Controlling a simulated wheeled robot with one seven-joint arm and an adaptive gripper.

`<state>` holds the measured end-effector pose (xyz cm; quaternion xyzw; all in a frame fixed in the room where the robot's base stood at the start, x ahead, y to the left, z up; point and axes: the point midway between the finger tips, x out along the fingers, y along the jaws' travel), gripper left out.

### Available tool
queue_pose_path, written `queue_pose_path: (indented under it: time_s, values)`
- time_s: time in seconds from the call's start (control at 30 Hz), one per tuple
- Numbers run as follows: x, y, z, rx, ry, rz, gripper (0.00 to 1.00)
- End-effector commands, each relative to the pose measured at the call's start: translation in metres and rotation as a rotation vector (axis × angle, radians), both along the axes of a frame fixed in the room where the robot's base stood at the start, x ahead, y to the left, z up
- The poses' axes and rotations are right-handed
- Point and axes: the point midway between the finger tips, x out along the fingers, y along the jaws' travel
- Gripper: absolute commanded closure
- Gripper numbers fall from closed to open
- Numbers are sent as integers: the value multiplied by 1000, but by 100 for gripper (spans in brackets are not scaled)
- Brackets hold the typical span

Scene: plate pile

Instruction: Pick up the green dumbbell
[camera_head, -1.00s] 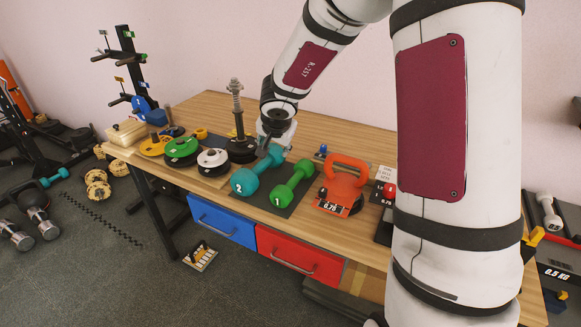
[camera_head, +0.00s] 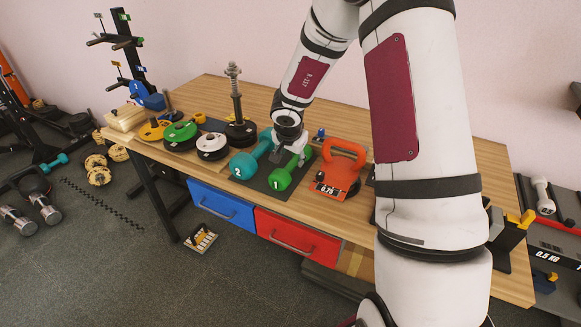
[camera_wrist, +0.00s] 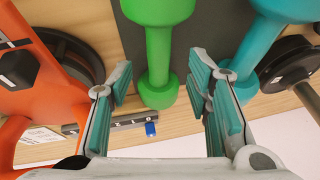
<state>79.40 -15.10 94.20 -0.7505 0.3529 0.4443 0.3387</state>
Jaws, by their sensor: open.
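The green dumbbell (camera_head: 281,179), marked 1, lies on a dark mat (camera_head: 257,184) on the wooden table, between a teal dumbbell (camera_head: 244,163) and an orange kettlebell (camera_head: 339,175). In the wrist view the green dumbbell (camera_wrist: 158,45) runs down the picture. Its far head shows between the finger pads. My gripper (camera_wrist: 160,98) is open, with one finger on each side of the green dumbbell and a gap visible on both sides. The teal dumbbell (camera_wrist: 262,38) is beyond the right finger. In the head view my gripper (camera_head: 288,155) covers the back part of the green dumbbell.
Green (camera_head: 180,135) and white (camera_head: 211,146) weight plates and a post with black plates (camera_head: 241,133) stand to the left. The orange kettlebell is close on the right. Blue (camera_head: 222,209) and red (camera_head: 298,243) drawers are under the table's front edge.

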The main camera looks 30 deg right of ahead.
Motion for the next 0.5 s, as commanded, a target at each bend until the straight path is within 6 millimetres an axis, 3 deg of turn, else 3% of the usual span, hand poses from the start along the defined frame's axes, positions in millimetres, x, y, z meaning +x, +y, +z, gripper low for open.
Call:
queue_pose_path:
  time_s: [0.3,0.5]
  values:
    - [13,-8,-40,-1,2,3,55]
    - [16,-11,-47,0,-1,1,55]
